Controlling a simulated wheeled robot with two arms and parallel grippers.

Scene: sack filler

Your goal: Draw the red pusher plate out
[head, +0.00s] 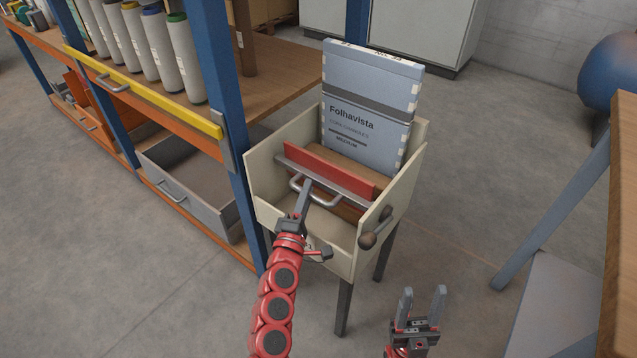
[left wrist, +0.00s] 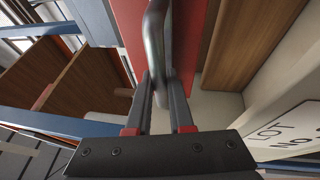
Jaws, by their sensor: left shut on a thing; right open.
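The red pusher plate (head: 330,170) stands across the inside of a cream sack-filler box (head: 265,182), with a grey ledge and a metal bar handle (head: 312,192) on its near side. My left gripper (head: 303,190) is shut on that handle. In the left wrist view the handle (left wrist: 155,45) runs between the fingers, with the red plate (left wrist: 128,22) behind it. Behind the plate are a brown wooden surface and an upright blue-grey sack labelled Folhavista (head: 365,115). My right gripper (head: 424,300) is open and empty, low in front of the box and apart from it.
A dark knob on a lever (head: 368,240) sticks out from the box's right side. A blue-posted rack with an open grey drawer (head: 185,185) stands close on the left. A wooden table (head: 622,230) is at the right edge. Floor between box and table is mostly clear.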

